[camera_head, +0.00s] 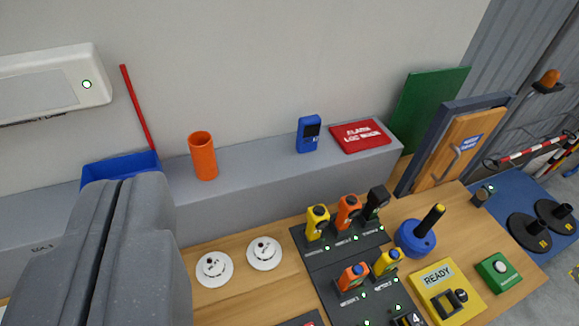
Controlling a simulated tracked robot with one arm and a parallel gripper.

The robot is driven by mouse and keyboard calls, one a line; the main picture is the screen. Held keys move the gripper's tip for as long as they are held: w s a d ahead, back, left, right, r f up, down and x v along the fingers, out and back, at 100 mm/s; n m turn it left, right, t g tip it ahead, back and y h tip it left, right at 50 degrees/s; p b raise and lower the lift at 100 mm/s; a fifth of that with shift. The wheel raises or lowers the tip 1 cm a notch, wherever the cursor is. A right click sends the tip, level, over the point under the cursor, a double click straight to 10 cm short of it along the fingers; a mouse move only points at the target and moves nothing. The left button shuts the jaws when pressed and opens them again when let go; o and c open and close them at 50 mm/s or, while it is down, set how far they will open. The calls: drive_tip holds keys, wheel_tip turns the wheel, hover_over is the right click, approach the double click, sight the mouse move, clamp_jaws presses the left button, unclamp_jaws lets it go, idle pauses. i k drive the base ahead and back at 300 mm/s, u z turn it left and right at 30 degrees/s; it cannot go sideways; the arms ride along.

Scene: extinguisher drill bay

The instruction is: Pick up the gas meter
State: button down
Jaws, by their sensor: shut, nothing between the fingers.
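A small blue handheld device (308,134) with a dark screen stands upright on the grey ledge at the back; it looks like the gas meter, though its label is too small to read. My gripper (122,186) shows as two grey fingers at the lower left. They are shut together and empty. The gripper is well to the left of the blue device and apart from it. Other handheld units stand on a dark panel on the table, among them a yellow one (317,222) and an orange one (348,212).
An orange cylinder (203,156) and a red log book (361,136) sit on the ledge beside the blue device. A blue dustpan (120,168) is behind my gripper. White detectors (264,253), a blue knob base (415,240) and a yellow READY box (447,290) occupy the table.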

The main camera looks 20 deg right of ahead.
sight(385, 263)
drive_tip(key=z, duration=1)
drive_tip(key=k, duration=0.45)
drive_tip(key=u, duration=0.15)
